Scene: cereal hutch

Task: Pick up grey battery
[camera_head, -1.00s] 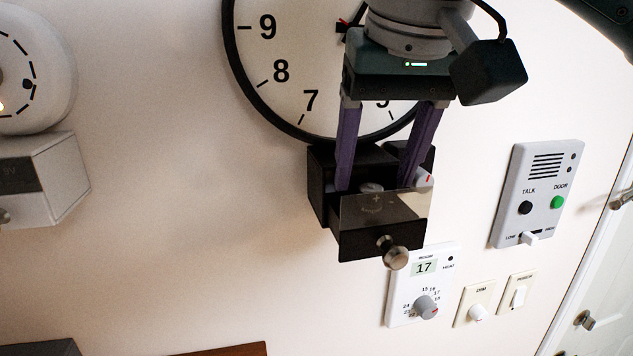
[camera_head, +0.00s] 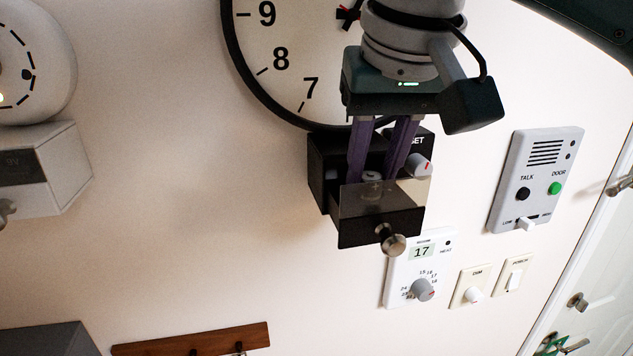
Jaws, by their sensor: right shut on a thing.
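The grey battery (camera_head: 372,184) stands in the open drawer (camera_head: 376,226) of the small black box (camera_head: 317,172) below the wall clock. Only its top end and part of its side show. My right gripper (camera_head: 373,178) reaches down into the drawer from above, its two purple fingers shut on the battery, one on each side. The fingertips are partly hidden by the drawer front. My left gripper is not in view.
The clock (camera_head: 285,108) hangs behind my right gripper. The drawer's round knob (camera_head: 393,245) sticks out in front. A thermostat (camera_head: 405,272), switches and an intercom (camera_head: 536,178) are to the right. A white 9V box (camera_head: 50,180) is at left; bare wall lies between.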

